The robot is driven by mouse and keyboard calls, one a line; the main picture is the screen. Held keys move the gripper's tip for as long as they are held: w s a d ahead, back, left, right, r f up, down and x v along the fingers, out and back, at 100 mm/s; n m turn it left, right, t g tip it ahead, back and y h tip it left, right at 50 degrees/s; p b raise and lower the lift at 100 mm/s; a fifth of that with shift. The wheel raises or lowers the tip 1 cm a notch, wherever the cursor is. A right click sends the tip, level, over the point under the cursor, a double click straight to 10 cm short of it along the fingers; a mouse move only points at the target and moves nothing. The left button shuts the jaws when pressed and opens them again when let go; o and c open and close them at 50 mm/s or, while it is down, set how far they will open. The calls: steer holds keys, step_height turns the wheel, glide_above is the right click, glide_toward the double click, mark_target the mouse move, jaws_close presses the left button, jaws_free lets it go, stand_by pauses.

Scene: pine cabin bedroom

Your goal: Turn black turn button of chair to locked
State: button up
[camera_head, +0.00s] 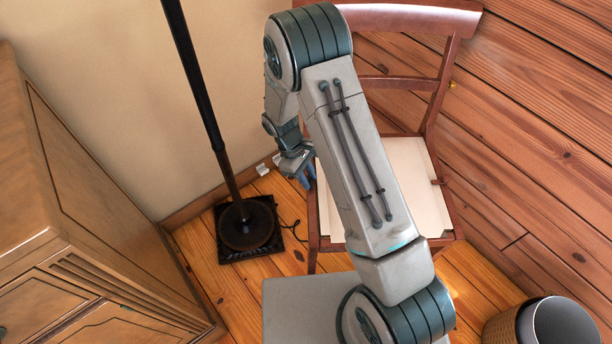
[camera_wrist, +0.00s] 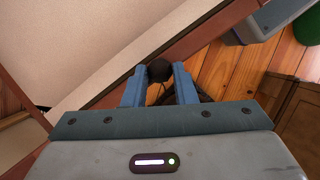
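The wooden chair (camera_head: 312,215) has a red-brown frame and a pale seat (camera_head: 415,175). Its brown side rail and seat edge (camera_wrist: 110,85) run diagonally in the wrist view. The black turn button (camera_wrist: 159,70) appears as a dark rounded knob at that rail, between my blue fingertips. My gripper (camera_wrist: 160,78) has a fingertip on each side of the knob, which fills the gap between them. In the head view my gripper (camera_head: 306,176) is at the left side of the chair seat, and the button there is hidden. The button's turned position cannot be read.
A black floor lamp (camera_head: 243,226) stands on the floor left of the chair, with a cable beside it. A wooden cabinet (camera_head: 90,200) fills the left. A round bin (camera_head: 545,322) is at the lower right. Plank wall (camera_head: 535,110) lies behind the chair's right side.

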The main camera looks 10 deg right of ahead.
steer(key=shift+c, duration=0.9)
steer(key=m+g+y+p, duration=0.1)
steer(key=m, duration=0.3)
steer(key=shift+w+d, duration=0.1)
steer(key=shift+d, duration=0.05)
steer(key=m+y, duration=0.1)
steer(key=m, duration=0.1)
steer(key=m+p, duration=0.1)
steer(key=m, duration=0.1)
steer(key=shift+w+d+m+g+y, duration=0.1)
steer(key=shift+d+m+g+y, duration=0.1)
steer(key=shift+m+g+y, duration=0.15)
steer(key=m+y, duration=0.1)
steer(key=m, duration=0.1)
steer(key=m+y, duration=0.1)
steer(key=m, duration=0.1)
steer(key=shift+d+p, duration=0.2)
steer(key=shift+p, duration=0.1)
steer(key=m+y, duration=0.1)
steer(key=m, duration=0.4)
steer(key=shift+d+y+p, duration=0.15)
steer(key=shift+y+p, duration=0.15)
steer(key=shift+y, duration=0.05)
steer(key=shift+m, duration=0.25)
